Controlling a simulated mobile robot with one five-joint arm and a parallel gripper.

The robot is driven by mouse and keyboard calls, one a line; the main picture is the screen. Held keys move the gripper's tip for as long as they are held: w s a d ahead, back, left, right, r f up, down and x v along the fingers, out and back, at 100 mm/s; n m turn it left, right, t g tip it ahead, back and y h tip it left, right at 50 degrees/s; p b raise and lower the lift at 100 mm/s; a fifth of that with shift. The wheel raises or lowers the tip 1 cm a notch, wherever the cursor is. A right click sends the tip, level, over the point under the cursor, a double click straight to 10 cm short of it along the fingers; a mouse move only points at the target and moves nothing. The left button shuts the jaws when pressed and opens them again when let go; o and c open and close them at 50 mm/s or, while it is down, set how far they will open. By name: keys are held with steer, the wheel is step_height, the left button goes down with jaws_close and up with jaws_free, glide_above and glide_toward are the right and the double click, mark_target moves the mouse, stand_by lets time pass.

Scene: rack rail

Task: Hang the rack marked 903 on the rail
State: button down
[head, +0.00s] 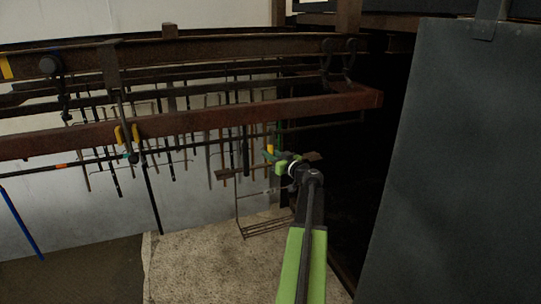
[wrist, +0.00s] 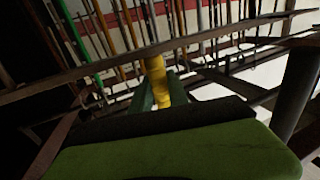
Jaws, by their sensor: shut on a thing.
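My gripper (head: 272,155) is near the middle of the head view, just below the right part of the rusty red rail (head: 215,117). It is shut on a yellow piece (wrist: 157,78), which shows between the green fingertips in the wrist view. A thin wire rack (head: 262,233) hangs below my gripper, with a brown crosspiece (head: 228,174) near its top. The yellow piece seems to be the top of this rack, but the join is hidden. I cannot read the number 903 anywhere. I cannot tell whether the rack touches the rail.
Several thin rods hang behind the rail. A hanger with a yellow clip (head: 126,134) sits on the rail at the left. A large dark grey panel (head: 457,160) stands close on the right. Open pale floor (head: 205,265) lies below the rack.

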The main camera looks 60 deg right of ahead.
steer(key=shift+f, duration=0.15)
steer(key=c, duration=1.2)
jaws_free()
steer(key=v, duration=1.7)
steer(key=shift+s+a, duration=0.2)
steer(key=shift+s, duration=0.05)
